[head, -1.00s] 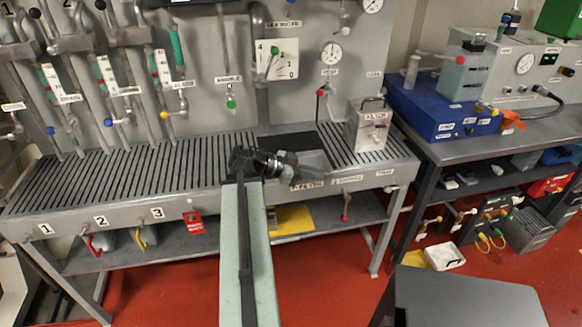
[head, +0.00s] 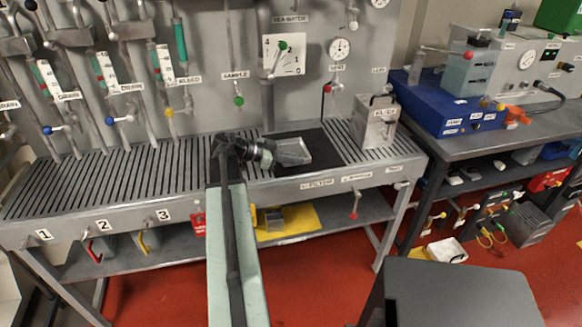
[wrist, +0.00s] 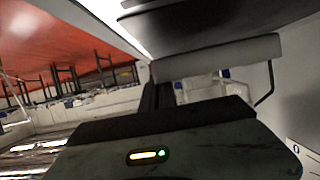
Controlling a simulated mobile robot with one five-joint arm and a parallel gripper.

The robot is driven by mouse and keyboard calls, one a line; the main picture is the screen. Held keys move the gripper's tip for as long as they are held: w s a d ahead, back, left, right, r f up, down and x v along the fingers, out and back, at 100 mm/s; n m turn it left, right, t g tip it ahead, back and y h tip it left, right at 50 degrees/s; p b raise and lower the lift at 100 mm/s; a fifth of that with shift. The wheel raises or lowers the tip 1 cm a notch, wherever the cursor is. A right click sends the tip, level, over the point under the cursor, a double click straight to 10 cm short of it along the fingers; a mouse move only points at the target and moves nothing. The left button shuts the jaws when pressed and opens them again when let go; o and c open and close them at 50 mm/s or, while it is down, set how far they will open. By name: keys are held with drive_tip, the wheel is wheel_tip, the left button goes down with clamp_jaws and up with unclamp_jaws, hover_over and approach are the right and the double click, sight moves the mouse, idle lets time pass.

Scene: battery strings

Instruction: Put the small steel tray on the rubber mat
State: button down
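The small steel tray (head: 293,151) is a shallow grey dish at the end of my gripper (head: 270,153) in the head view. It appears tilted and overlaps the black rubber mat (head: 325,150) on the slatted bench top. My gripper reaches it from the left and appears shut on its near edge. The fingertips are too small to make out clearly. I cannot tell whether the tray touches the mat. In the wrist view a grey rounded edge (wrist: 217,55) lies close in front of the gripper, probably the tray; the fingers are hidden there.
A steel box (head: 375,122) stands right of the mat on the slatted bench (head: 120,185). Valves, pipes and gauges line the panel behind. A yellow sheet (head: 290,222) lies on the lower shelf. A blue unit (head: 440,105) sits on the right table.

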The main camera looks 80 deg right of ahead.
drive_tip(key=f, duration=0.1)
drive_tip(key=s+f+b, duration=0.1)
drive_tip(key=shift+d+f, duration=0.1)
drive_tip(key=shift+f, duration=0.3)
drive_tip(key=shift+w+r, duration=0.15)
drive_tip(key=shift+w, duration=0.15)
drive_tip(key=c, duration=2.1)
unclamp_jaws()
drive_tip(key=shift+f, duration=0.2)
drive_tip(key=o, duration=0.4)
drive_tip(key=shift+r, duration=0.2)
drive_tip(key=p+v, duration=0.4)
drive_tip(key=v, duration=0.7)
drive_tip(key=shift+w+r+p, duration=0.1)
drive_tip(key=shift+r+p, duration=0.15)
drive_tip(key=shift+p, duration=0.1)
drive_tip(key=shift+w+a, duration=0.25)
